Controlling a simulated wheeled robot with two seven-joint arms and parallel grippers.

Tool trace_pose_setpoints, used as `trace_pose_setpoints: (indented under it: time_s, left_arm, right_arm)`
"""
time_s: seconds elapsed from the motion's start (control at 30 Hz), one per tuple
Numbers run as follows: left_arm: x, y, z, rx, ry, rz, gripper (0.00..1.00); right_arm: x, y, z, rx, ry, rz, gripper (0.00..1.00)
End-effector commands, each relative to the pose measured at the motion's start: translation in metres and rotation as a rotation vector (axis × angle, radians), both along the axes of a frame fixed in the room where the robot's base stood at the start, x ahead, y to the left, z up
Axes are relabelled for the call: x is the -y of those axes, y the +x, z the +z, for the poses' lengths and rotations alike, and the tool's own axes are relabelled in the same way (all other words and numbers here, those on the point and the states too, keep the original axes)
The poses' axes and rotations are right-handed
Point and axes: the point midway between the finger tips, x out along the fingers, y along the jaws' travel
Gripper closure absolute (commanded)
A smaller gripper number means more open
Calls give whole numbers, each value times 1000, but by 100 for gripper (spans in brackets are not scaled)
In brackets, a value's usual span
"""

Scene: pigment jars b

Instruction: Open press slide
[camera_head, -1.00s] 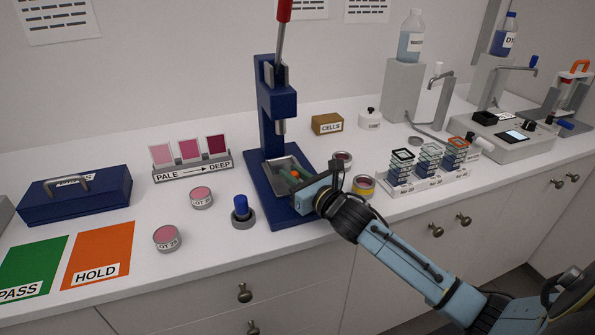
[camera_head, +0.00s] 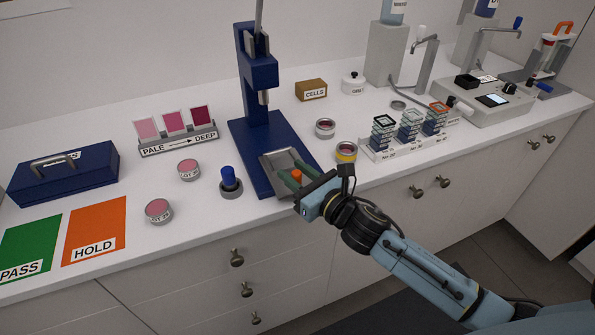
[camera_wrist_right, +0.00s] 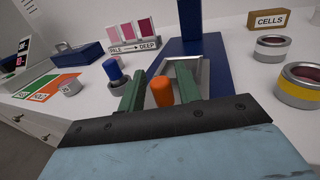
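The blue press (camera_head: 253,85) stands on the counter with its lever raised. Its metal slide (camera_head: 275,160), a shallow tray, sticks out at the front of the blue base, its hollow showing. An orange knob (camera_head: 297,175) is at the slide's front end; it also shows in the right wrist view (camera_wrist_right: 161,92). My right gripper (camera_head: 298,178) is at the knob, with one green finger on each side. In the right wrist view the fingers (camera_wrist_right: 163,82) look apart, with a narrow gap beside the knob. My left gripper is not in view.
A blue-capped stamp (camera_head: 229,180) stands left of the press base. Pink jars (camera_head: 188,169) stand farther left, and a yellow-banded jar (camera_head: 346,152) stands close right of the gripper. A rack of stacked slides (camera_head: 410,146) is farther right. Space in front of the counter is free.

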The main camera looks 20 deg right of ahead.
Motion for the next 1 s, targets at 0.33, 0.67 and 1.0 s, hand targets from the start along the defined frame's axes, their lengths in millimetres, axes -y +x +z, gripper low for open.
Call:
trace_pose_setpoints:
  time_s: [0.33,0.67,1.0]
  left_arm:
    - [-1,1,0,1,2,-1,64]
    - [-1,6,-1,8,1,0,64]
    - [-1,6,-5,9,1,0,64]
  right_arm:
    - [1,-1,0,0,0,-1,59]
    - [14,-41,-2,-4,0,-1,59]
    - [32,-97,-2,-3,1,-1,59]
